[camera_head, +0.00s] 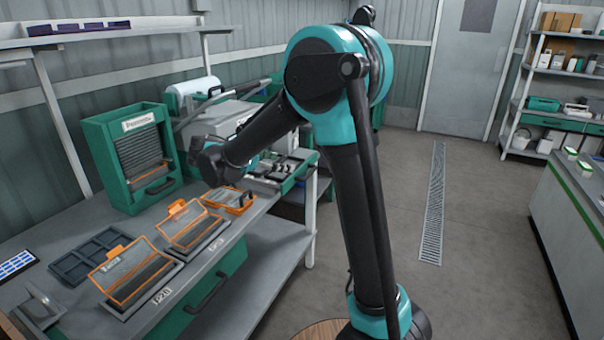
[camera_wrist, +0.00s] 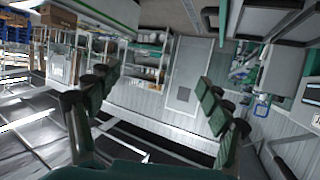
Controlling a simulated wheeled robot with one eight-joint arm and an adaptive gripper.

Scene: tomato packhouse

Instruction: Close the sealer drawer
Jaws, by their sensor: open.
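The sealer appears to be the grey machine (camera_head: 222,118) with a white film roll, at the back of the bench. A green-edged drawer (camera_head: 297,176) with small dark items inside sticks out from its front right, pulled open. My forearm crosses in front of the machine, hiding part of it. My gripper's end is low at the drawer's left in the head view, largely hidden by my wrist; the gap to the drawer cannot be told. In the wrist view my gripper (camera_wrist: 155,88) has its fingers wide apart with nothing between them.
On the bench are a green slatted cabinet (camera_head: 135,158), orange-framed lidded trays (camera_head: 130,272) and a dark divided tray (camera_head: 90,256). A closed green bench drawer (camera_head: 190,304) has a dark handle. Floor with a drain grate (camera_head: 433,205) is clear right. A counter (camera_head: 575,225) stands far right.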

